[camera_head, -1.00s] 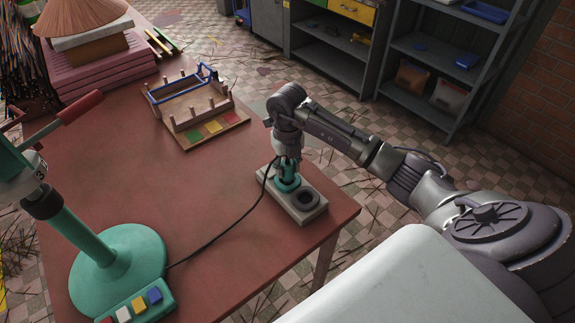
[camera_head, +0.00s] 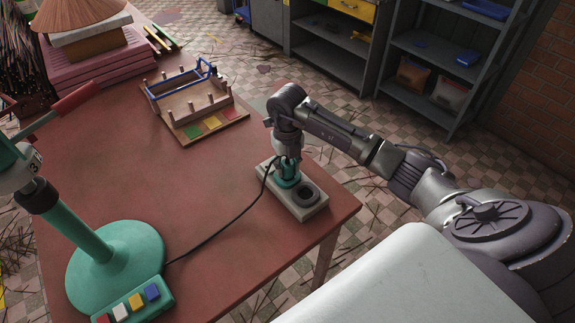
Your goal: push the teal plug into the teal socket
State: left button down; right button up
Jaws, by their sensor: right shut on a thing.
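The teal socket (camera_head: 291,183) is a ring on top of a pale socket block (camera_head: 311,211) near the table's right edge. A dark round socket (camera_head: 305,195) sits beside it on the same block. My right gripper (camera_head: 287,172) points down over the teal socket and is shut on the plug. The plug is mostly hidden between the fingers, and I cannot tell how deep it sits. A black cable (camera_head: 222,229) loops up to the gripper from the teal extruder's base. My left gripper is out of view.
The teal extruder stand (camera_head: 115,258) with its coloured buttons fills the table's front left. A wooden rack (camera_head: 190,92) with pegs and coloured squares stands at the back. The red table (camera_head: 200,180) is clear between them. Shelves (camera_head: 440,70) stand beyond the table.

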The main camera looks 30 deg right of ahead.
jog(key=shift+f, duration=0.15)
jog(key=o, duration=1.2)
jog(key=shift+o, duration=0.2)
